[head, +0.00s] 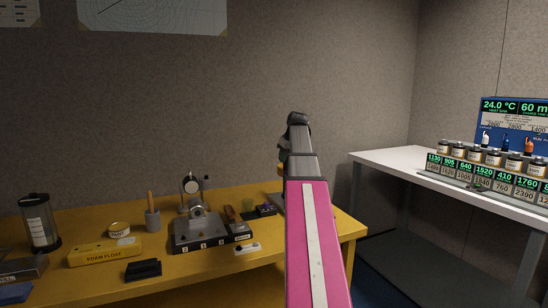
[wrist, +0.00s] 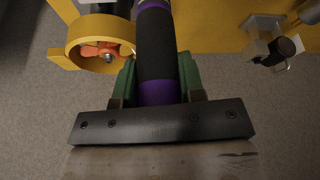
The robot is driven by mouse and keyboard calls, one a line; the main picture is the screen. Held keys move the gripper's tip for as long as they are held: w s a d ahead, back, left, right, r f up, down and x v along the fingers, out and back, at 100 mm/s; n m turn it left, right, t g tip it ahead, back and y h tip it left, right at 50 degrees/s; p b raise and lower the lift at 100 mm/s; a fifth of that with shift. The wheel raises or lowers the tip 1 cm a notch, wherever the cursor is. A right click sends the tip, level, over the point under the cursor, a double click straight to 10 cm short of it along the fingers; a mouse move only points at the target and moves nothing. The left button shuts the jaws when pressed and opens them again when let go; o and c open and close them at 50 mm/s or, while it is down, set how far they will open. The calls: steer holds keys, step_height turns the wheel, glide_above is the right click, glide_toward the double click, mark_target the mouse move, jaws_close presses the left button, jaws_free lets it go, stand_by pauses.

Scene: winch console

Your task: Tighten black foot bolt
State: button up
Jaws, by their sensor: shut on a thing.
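In the wrist view my gripper (wrist: 157,78) has its green fingers closed on both sides of a purple and black cylinder (wrist: 156,45). The cylinder runs up out of the top of the view, so its far end is hidden. A black knob-like head (wrist: 285,47) on a pale metal bracket (wrist: 258,28) shows at the upper right, apart from my gripper. I cannot tell whether it is the black foot bolt. In the head view my pink arm covers most of the gripper and what it holds.
A yellow ring (wrist: 72,50) with an orange propeller (wrist: 104,50) sits left of the held cylinder. The yellow bench (head: 195,262) carries a grey numbered fixture (head: 205,237), a yellow float (head: 104,252) and a glass jar (head: 40,222). A white table (head: 395,162) with displays stands right.

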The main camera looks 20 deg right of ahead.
steer(key=shift+d+f, duration=0.15)
steer(key=shift+f, duration=2.95)
steer(key=shift+s+f, duration=0.1)
steer(key=shift+f, duration=1.05)
stand_by(0.8)
steer(key=shift+r, duration=0.15)
stand_by(1.0)
steer(key=shift+r, duration=3.5)
